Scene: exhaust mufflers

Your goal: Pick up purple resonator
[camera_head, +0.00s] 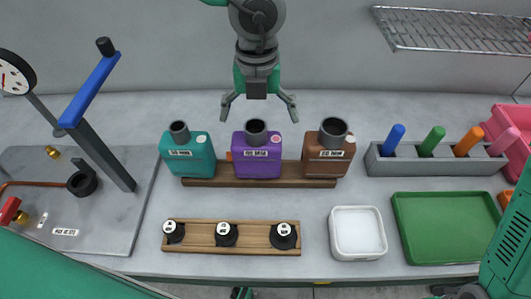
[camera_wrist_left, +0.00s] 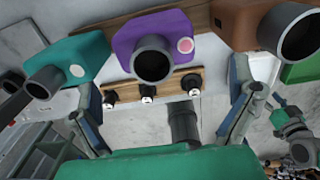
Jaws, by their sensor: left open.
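The purple resonator (camera_head: 257,155) is a box with a dark round pipe opening on top and a label on its front. It stands on a wooden rack (camera_head: 318,183) between a teal one (camera_head: 189,154) and a brown one (camera_head: 327,155). My left gripper (camera_head: 259,108) is open and empty, just behind and above the purple resonator, apart from it. In the left wrist view the purple resonator (camera_wrist_left: 128,38) lies beyond the spread fingers (camera_wrist_left: 168,105), roughly centred between them.
A front wooden rack (camera_head: 200,236) holds three black-and-white caps. A white tray (camera_head: 357,232) and green tray (camera_head: 447,228) lie to the right. Behind them a grey holder (camera_head: 375,164) carries several coloured pegs. A gauge stand (camera_head: 105,155) is at left; a wire shelf (camera_head: 460,30) hangs top right.

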